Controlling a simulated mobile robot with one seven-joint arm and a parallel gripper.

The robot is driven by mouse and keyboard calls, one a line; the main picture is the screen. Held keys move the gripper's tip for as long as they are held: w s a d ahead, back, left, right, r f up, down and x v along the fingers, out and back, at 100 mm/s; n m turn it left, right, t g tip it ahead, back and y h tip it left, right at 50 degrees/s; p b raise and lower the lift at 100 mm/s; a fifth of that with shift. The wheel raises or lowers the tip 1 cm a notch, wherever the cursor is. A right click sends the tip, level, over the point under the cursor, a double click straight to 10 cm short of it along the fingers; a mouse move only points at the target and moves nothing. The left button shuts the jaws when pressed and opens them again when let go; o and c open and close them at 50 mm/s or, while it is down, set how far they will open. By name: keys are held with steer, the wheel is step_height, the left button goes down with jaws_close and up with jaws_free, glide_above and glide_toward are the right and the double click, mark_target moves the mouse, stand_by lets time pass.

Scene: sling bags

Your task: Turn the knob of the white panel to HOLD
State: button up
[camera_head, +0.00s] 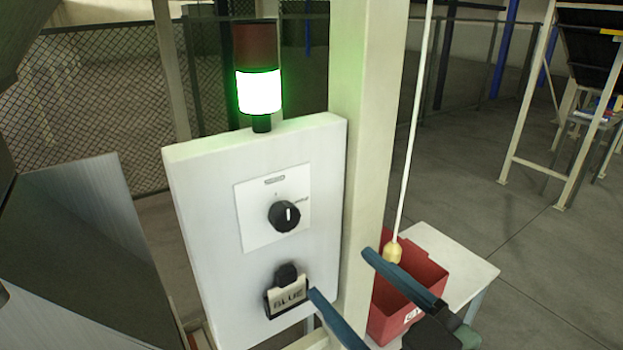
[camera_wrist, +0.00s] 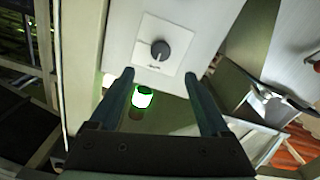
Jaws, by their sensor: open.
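The white panel (camera_head: 210,200) stands upright against a pale post. Its round black knob (camera_head: 284,216) sits on a white plate, with a white mark on its face. Small markings at the plate's top and right are too small to read. My gripper (camera_head: 342,274) is open and empty, in front of the post, below and right of the knob, apart from it. In the wrist view, the panel is upside down; the knob (camera_wrist: 160,50) is beyond and between the fingertips (camera_wrist: 159,74), with clear space around it. Which position the knob is in, I cannot tell.
A signal lamp (camera_head: 259,92) on top of the panel glows green-white. A white cord with a tan end (camera_head: 393,252) hangs over a red bin (camera_head: 425,262) on a white table (camera_head: 475,275).

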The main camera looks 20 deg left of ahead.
mark_target(289, 222)
steer(key=p+x, duration=0.1)
steer(key=x, duration=0.2)
steer(key=p+x, duration=0.2)
steer(key=x, duration=0.2)
steer(key=p+x, duration=0.2)
steer(key=x, duration=0.2)
steer(key=shift+a+r, duration=0.2)
steer(key=shift+r, duration=0.05)
steer(key=shift+x, duration=0.75)
steer(key=shift+f, duration=0.15)
steer(key=shift+c, duration=0.3)
jaws_close()
